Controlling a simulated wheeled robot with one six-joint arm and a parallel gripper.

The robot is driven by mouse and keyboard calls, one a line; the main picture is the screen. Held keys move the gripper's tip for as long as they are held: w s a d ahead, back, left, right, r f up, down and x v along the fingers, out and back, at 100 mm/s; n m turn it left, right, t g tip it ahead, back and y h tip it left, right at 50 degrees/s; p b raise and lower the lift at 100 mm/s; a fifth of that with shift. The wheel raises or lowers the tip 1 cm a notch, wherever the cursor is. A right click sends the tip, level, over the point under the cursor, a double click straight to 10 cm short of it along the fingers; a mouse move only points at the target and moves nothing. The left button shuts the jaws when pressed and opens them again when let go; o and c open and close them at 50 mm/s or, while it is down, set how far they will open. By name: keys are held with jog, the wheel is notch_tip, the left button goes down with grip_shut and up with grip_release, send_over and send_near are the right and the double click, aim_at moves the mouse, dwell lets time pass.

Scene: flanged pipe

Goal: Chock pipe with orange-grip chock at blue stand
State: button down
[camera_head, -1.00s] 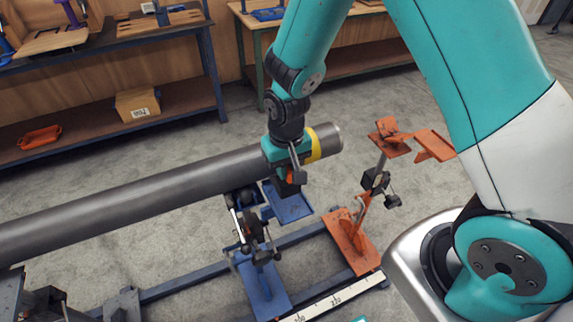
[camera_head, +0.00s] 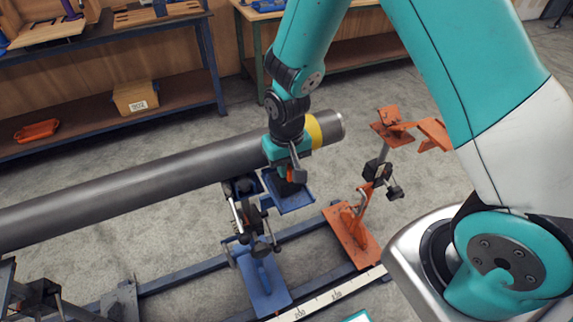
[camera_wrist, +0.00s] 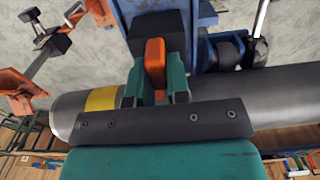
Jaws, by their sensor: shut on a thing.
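The grey pipe (camera_head: 120,193) runs from the left edge to its yellow-banded end near the middle. The blue stand (camera_head: 263,284) is under the pipe, with a blue plate (camera_head: 293,194) at its top. My gripper (camera_head: 291,174) is at the pipe's near side, over the blue plate. It is shut on the orange grip (camera_wrist: 155,58) of the chock, which shows between the fingers in the wrist view. Whether the chock touches the pipe or the plate I cannot tell.
An orange stand (camera_head: 352,236) with a raised top (camera_head: 392,127) is right of the pipe end. A scale strip (camera_head: 330,296) lies along the base rails. Benches (camera_head: 110,115) with a cardboard box (camera_head: 135,99) stand behind. Floor between benches and pipe is clear.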

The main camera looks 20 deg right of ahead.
jog(key=shift+w+f, duration=0.1)
jog(key=shift+w, duration=1.1)
jog(key=c, duration=1)
grip_release()
jog(key=r+p, duration=0.3)
jog(key=r, duration=0.1)
jog(key=s+r+p, duration=0.1)
jog(key=r+p, duration=0.1)
jog(key=r, duration=0.1)
jog(key=shift+p, duration=0.3)
dwell(0.3)
